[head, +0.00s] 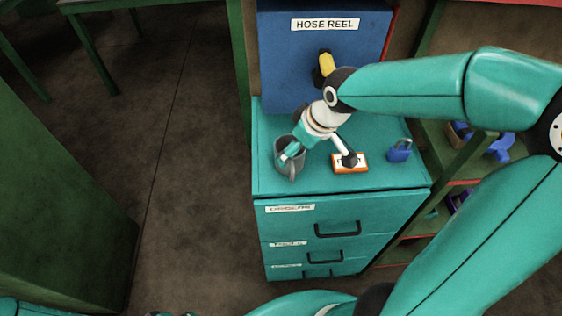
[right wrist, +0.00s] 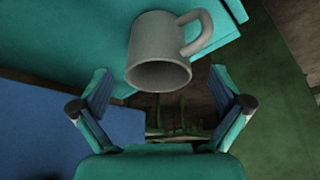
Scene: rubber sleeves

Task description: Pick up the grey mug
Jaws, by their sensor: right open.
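The grey mug (head: 291,171) stands on the top of a teal drawer cabinet, near its left edge. In the right wrist view the mug (right wrist: 158,50) shows its open mouth and its handle at the upper right. My right gripper (head: 321,158) is open above the cabinet top, with one finger overlapping the mug in the head view. In the right wrist view the gripper's fingers (right wrist: 164,92) are wide apart and empty, with the mug ahead between their lines. Whether a finger touches the mug cannot be told.
An orange-edged label plate (head: 350,169) and a blue padlock (head: 399,151) are on the cabinet top (head: 375,178), right of the mug. A blue hose reel box (head: 290,60) stands behind. Green shelving (head: 455,155) is at the right. Open floor lies left.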

